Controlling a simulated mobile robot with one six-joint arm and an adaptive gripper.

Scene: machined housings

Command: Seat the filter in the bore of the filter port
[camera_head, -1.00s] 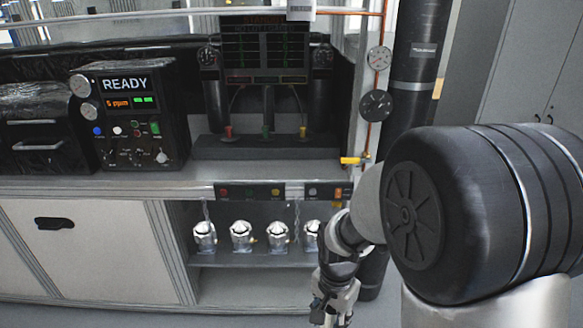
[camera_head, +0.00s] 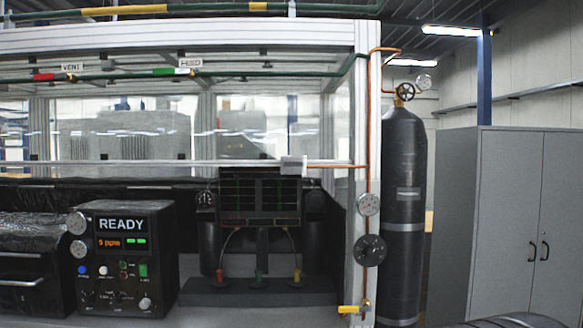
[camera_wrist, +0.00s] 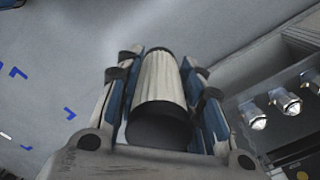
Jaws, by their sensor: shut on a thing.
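In the wrist view, my gripper (camera_wrist: 160,68) is shut on the filter (camera_wrist: 157,88), a cylinder with pale pleated sides and dark end caps. The fingers press it from the left and right, and its far end points away from my wrist. Several shiny metal housings (camera_wrist: 284,101) stand in a row at the right of the wrist view, apart from the filter. I cannot tell whether one of them is the filter port, and no bore shows clearly. The head view shows neither gripper nor filter.
In the head view, a READY control box (camera_head: 122,258) stands on the bench, left of a dark display panel (camera_head: 260,200). A black cylinder (camera_head: 402,165) and a grey cabinet (camera_head: 510,220) stand at the right.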

